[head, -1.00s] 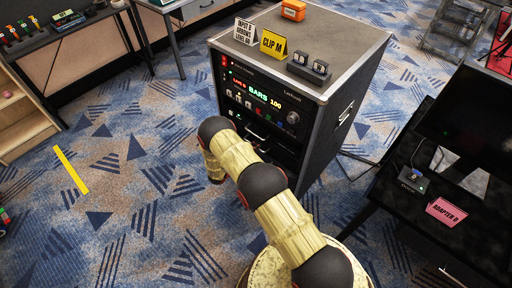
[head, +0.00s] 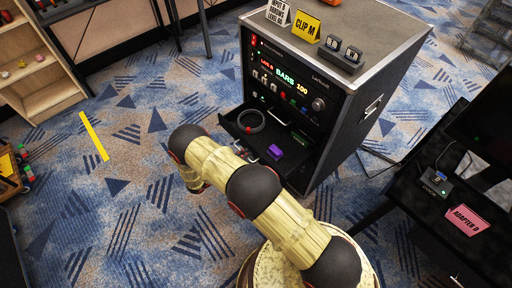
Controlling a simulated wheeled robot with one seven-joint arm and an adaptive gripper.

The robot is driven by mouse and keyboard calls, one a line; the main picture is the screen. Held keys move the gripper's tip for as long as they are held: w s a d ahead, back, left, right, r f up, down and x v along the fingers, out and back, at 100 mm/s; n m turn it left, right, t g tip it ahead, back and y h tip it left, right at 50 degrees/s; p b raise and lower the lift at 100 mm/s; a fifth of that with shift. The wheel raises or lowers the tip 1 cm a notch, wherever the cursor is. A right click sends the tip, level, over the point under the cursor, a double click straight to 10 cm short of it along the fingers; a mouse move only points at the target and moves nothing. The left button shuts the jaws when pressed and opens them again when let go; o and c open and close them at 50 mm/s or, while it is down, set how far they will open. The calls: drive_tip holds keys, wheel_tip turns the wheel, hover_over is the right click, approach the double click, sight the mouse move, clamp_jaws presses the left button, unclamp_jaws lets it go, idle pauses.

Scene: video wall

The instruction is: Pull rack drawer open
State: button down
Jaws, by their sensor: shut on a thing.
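The rack drawer (head: 236,117) is pulled out of the black rack case (head: 357,137), low on its front face. In it lie a dark ring-shaped coil (head: 250,121), a purple object (head: 275,152) and a dark green item (head: 301,139). My gripper (head: 262,157) is at the drawer's front edge, shut on the drawer handle. My own arm hides most of the gripper and the handle, so the exact grip is hard to see.
On the rack top stand a yellow CLIP M sign (head: 306,26), a white sign (head: 278,12) and a small dark device (head: 341,54). A black desk (head: 430,222) with a pink ADAPTER D card (head: 470,220) is at right.

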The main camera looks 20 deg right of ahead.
drive_tip(key=shift+f+v, duration=0.2)
drive_tip(key=shift+v, duration=0.7)
drive_tip(key=shift+f+v, duration=0.2)
drive_tip(key=shift+v, duration=0.75)
drive_tip(key=shift+f+v, duration=0.2)
drive_tip(key=shift+v, duration=0.7)
drive_tip(key=shift+a, duration=0.15)
drive_tip(key=c, duration=2.3)
unclamp_jaws()
drive_tip(key=v, duration=1.2)
drive_tip(key=shift+f, duration=0.1)
